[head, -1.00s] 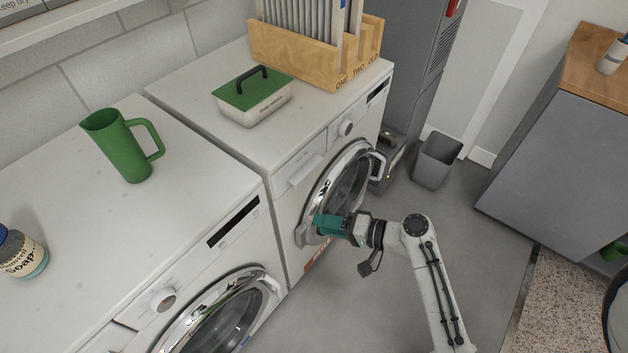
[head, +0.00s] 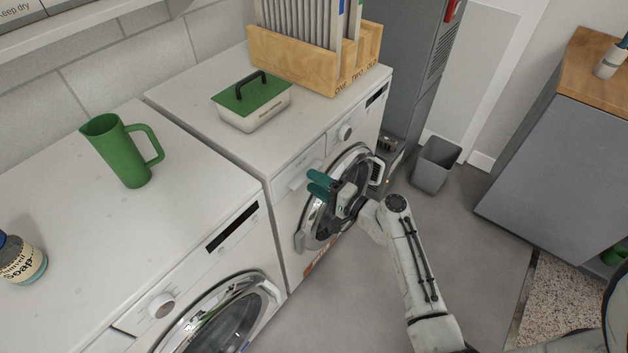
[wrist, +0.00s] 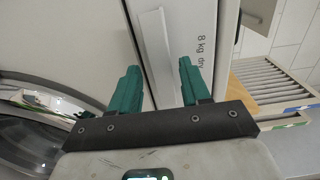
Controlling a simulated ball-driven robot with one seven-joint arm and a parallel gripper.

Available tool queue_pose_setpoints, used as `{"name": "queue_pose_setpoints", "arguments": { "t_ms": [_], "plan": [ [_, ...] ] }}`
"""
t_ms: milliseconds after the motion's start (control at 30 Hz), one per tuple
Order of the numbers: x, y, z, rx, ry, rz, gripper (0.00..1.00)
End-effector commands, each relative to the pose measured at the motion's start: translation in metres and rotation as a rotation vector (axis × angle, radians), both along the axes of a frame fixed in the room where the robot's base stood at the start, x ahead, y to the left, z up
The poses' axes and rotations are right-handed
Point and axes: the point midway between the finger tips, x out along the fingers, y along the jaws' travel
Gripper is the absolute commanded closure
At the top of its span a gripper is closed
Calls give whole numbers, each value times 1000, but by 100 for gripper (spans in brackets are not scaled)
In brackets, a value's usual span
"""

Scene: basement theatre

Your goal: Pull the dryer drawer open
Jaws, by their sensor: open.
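The dryer (head: 345,123) is the white machine on the right in the head view, with a round chrome-rimmed door. Its drawer (head: 292,163) is at the upper left of its front. In the wrist view the drawer front (wrist: 187,22) carries the print "8 kg dry", and a pale raised handle strip (wrist: 158,45) runs along it. My gripper (head: 311,182) is open and empty, in front of the drawer just above the round door. In the wrist view its two teal fingers (wrist: 158,68) lie either side of the handle's line, with the handle beyond the tips. No contact shows.
The dryer's round door (head: 340,195) is below my gripper. A second white machine (head: 215,195) stands to the left with a green jug (head: 125,155) on top. A green-lidded box (head: 250,103) and wooden rack (head: 300,65) sit on the dryer.

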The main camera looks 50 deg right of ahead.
Motion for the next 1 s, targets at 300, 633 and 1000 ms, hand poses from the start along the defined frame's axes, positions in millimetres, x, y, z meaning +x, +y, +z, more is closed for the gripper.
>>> {"name": "queue_pose_setpoints", "arguments": {
  "t_ms": [300,633,1000],
  "plan": [
    [11,1,0,-1,1,0,53],
    [11,0,0,-1,1,0,72],
    [10,1,-2,0,4,-1,100]
  ]
}}
